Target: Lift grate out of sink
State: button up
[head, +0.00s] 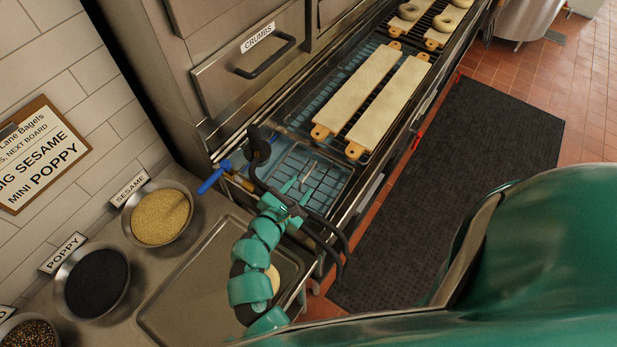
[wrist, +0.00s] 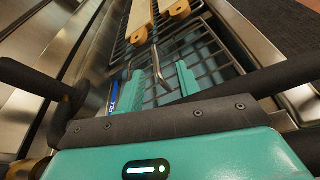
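The dark wire grate (head: 328,170) lies low in the near end of the metal sink (head: 352,208), over a bluish bottom. It also shows in the wrist view (wrist: 205,58). A thin upright metal handle (wrist: 158,72) rises from it. My gripper (head: 299,187) is over the near part of the grate. In the wrist view its two teal fingers (wrist: 158,84) are apart, one on each side of the handle. The handle stands between them with visible gaps. I cannot tell the exact height of the fingertips above the grate.
Two long pale boards (head: 355,92) with orange ends lie beyond the grate. Bagels (head: 447,19) sit farther back. A blue valve lever (head: 213,178) is left of my gripper. A drawer labelled CRUMBS (head: 250,62) is above. Sesame (head: 160,216) and poppy (head: 97,281) bowls stand left.

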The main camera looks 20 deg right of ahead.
aim_at(305, 177)
jog(key=shift+p+x, duration=0.45)
jog(key=shift+x, duration=0.65)
jog(key=shift+w+d+f+p, duration=0.2)
jog(key=shift+w+d+f, duration=0.15)
jog(key=shift+w, duration=0.3)
jog(key=shift+w+d+f+p, duration=0.25)
jog(key=shift+w+d, duration=0.2)
jog(key=shift+w, duration=0.15)
grip_shut()
